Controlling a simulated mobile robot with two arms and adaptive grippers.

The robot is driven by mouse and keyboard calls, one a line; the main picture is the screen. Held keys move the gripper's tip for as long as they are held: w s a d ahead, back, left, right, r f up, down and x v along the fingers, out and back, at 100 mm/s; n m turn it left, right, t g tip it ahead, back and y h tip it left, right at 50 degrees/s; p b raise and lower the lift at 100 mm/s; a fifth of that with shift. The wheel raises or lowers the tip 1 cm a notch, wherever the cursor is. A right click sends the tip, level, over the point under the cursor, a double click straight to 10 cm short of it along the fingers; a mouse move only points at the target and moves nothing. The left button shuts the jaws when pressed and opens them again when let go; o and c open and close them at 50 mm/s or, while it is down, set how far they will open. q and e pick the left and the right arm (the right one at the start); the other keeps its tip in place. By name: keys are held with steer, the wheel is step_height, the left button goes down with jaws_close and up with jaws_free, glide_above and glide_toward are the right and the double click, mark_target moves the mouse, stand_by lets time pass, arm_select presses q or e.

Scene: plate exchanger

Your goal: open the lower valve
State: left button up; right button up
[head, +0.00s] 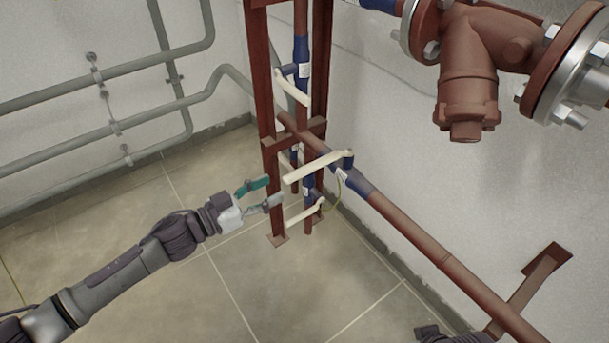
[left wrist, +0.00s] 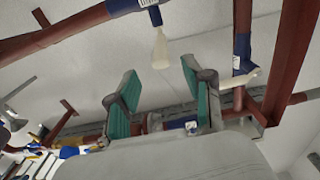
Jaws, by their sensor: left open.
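The lower valve's cream lever (head: 305,211) is low on the red vertical pipe, inside the red frame, in the head view. Above it, another cream lever (head: 318,167) sits on the blue valve of the sloping red pipe, and a third lever (head: 291,87) is higher up. My left gripper (head: 272,192) is open and empty, its teal-padded fingers just left of the frame, left of and slightly above the lower lever. In the left wrist view two cream levers show beyond the open fingers (left wrist: 160,78); I cannot tell which is the lower one. My right gripper does not show.
A red frame post (head: 265,110) stands close to my left gripper. A red pipe (head: 440,255) runs down to the right along the wall. Grey pipes (head: 110,120) line the left wall.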

mark_target(305, 172)
arm_select(q)
steer(key=b+x, duration=0.1)
steer(key=x, duration=0.9)
steer(key=shift+w+d, duration=0.1)
jaws_close()
